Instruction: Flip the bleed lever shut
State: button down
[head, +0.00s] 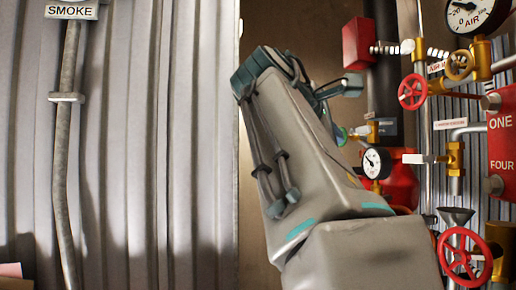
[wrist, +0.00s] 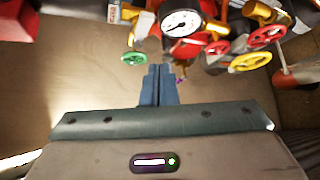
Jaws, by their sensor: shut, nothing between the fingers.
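My gripper (wrist: 160,68) shows in the wrist view with its two blue-grey fingers together and nothing between them. Just right of the fingertips is a small purple-and-orange part (wrist: 180,79), below the red body under the gauge; it may be the bleed lever, but it is too small to be sure. I cannot tell whether the fingers touch it. In the head view, a small yellow part (head: 376,187) shows under the white-faced gauge (head: 376,162). My arm hides the fingertips there. No lever label is readable near it.
The same gauge (wrist: 180,23) is above my fingers, with a green handwheel (wrist: 134,57) to the left. Yellow (wrist: 250,62) and red (wrist: 268,36) handwheels crowd the right. A corrugated wall (head: 150,150) fills the head view's left. A brown panel (wrist: 90,85) lies left of my fingers.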

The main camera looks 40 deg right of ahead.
jog(key=shift+w+a+r, duration=0.25)
jog(key=shift+a+r, duration=0.3)
jog(key=shift+a, duration=0.05)
jog(key=shift+w+a+r, duration=0.25)
jog(key=shift+a+r, duration=0.25)
jog(key=shift+a, duration=0.1)
